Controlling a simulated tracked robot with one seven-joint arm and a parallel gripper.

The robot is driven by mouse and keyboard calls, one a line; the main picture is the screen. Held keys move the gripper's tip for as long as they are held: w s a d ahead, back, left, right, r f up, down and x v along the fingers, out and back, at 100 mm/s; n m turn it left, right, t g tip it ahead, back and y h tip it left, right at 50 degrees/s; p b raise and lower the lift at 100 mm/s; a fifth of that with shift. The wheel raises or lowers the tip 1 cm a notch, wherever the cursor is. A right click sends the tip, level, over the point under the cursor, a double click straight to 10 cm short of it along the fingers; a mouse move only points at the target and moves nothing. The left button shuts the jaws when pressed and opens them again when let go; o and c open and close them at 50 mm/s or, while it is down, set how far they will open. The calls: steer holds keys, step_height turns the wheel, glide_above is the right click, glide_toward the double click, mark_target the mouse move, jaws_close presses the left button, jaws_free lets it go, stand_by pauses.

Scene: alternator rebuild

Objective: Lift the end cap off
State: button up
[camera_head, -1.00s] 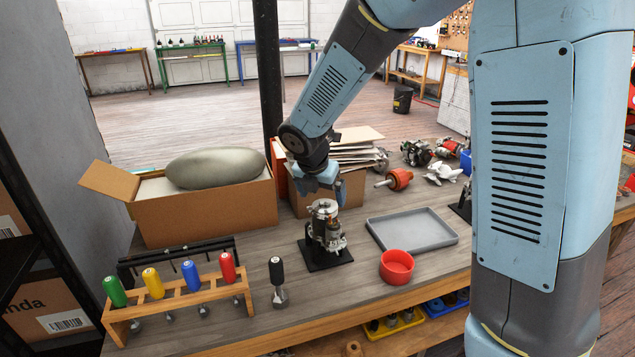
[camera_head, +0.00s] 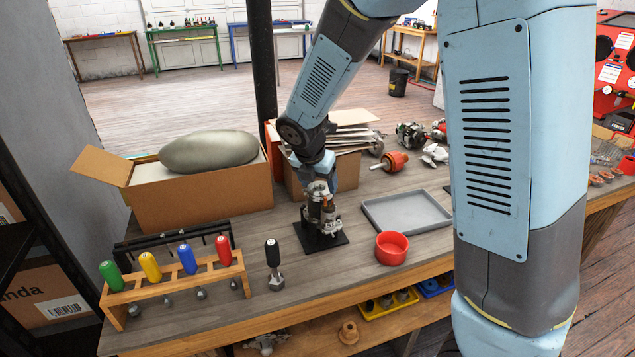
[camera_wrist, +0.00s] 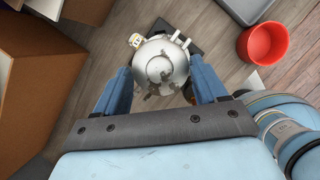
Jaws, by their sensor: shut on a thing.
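The alternator (camera_head: 321,212) stands upright on a black base plate (camera_head: 322,240) on the workbench. Its silvery round end cap (camera_wrist: 160,66) is on top, seen from above in the wrist view. My gripper (camera_wrist: 164,82) points down over the alternator, with one blue finger on each side of the end cap, shut on it. The cap appears to sit at the top of the alternator; whether there is a gap under it cannot be told. In the head view my gripper's wrist hides part of the cap.
A grey tray (camera_head: 371,217) and a red bowl (camera_head: 391,247) lie to the right. A rack of coloured screwdrivers (camera_head: 171,286) and a black-handled tool (camera_head: 273,263) are to the left. A cardboard box (camera_head: 203,202) with a grey-green rounded thing stands behind left.

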mark_target(318, 186)
steer(key=c, duration=0.4)
steer(key=shift+r, duration=0.35)
stand_by(1.0)
steer(key=shift+r, duration=0.45)
steer(key=shift+r, duration=0.2)
steer(key=shift+r, duration=0.9)
steer(key=shift+r, duration=0.1)
